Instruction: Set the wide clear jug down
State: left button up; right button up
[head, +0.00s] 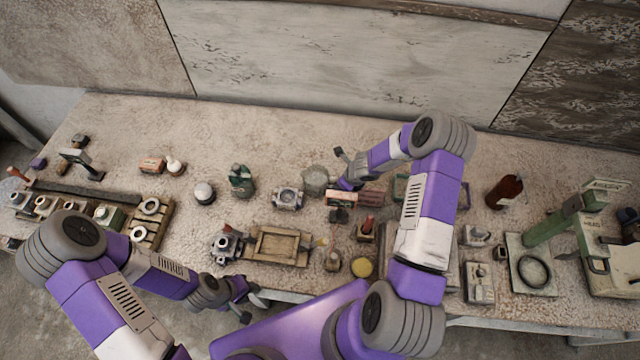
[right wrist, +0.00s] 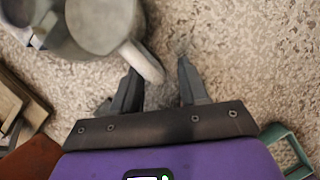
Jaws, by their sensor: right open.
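The wide clear jug (head: 315,180) stands on the table near the middle in the head view, looking greyish and see-through. In the right wrist view the jug (right wrist: 98,25) is at the top left, seen from above, and its handle (right wrist: 146,62) reaches down between my fingertips. My right gripper (right wrist: 160,78) is open around the handle, with a clear gap on its right side. In the head view my right gripper (head: 346,170) is just right of the jug. My left gripper (head: 250,305) hangs at the table's front edge, fingers apart and empty.
A wooden tray (head: 282,246) and small fittings stand in front of the jug. A clamp-like block (head: 288,198) and a green object (head: 241,181) are to its left. A brown bottle (head: 504,191) stands farther right. The table behind the jug is clear.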

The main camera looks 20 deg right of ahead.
grip_shut()
jog(key=shift+r, duration=0.15)
dwell(0.4)
